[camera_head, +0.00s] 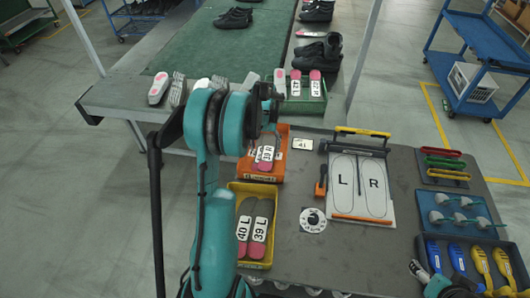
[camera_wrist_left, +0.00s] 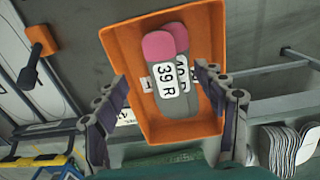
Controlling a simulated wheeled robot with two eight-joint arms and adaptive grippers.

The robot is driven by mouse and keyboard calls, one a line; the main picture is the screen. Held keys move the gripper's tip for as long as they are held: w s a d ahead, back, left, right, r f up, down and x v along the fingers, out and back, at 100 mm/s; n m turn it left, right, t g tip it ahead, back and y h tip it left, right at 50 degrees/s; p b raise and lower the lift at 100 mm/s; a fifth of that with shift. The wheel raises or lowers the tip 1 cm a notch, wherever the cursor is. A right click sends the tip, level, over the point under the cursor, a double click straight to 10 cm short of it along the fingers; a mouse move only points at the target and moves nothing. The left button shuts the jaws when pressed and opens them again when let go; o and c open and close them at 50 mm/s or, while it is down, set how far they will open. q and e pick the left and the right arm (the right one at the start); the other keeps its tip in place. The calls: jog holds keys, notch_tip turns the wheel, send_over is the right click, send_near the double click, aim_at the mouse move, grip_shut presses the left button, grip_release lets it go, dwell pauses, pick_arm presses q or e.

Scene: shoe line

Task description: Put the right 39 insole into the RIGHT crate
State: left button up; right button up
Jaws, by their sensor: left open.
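The 39 R insole (camera_wrist_left: 166,75), grey with a pink heel and a white label, lies in the orange crate (camera_wrist_left: 139,45) in the left wrist view. It partly covers a second pink-and-grey insole (camera_wrist_left: 184,62), whose label is partly hidden. In the head view the orange crate (camera_head: 282,134) stands at the table's left edge, with the 39 R insole (camera_head: 265,154) inside. My left gripper (camera_wrist_left: 160,76) is open over the crate, one finger on each side of the insoles, apart from them. My right gripper (camera_head: 438,280) is partly in view at the bottom right; its fingers are unclear.
A yellow crate (camera_head: 236,187) with 40 L and 39 L insoles stands in front of the orange crate. A white L/R board (camera_head: 358,188) lies mid-table. Tool trays line the right side. A green conveyor (camera_head: 215,55) with shoes and insoles runs behind.

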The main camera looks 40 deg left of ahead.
pick_arm(q)
jog(key=s+d+r+m+t+y, duration=0.15)
jog(key=s+d+r, duration=0.25)
jog(key=d+r, duration=0.9)
jog(key=s+d+r+m+t+h, duration=0.1)
jog(key=s+d+m+t, duration=0.3)
jog(key=s+d, duration=0.8)
jog(key=shift+s+d+r+t+p, duration=0.35)
jog(key=shift+d+t, duration=0.2)
jog(key=shift+t, duration=0.2)
jog(key=shift+f+b, duration=0.75)
jog(key=shift+b, duration=0.05)
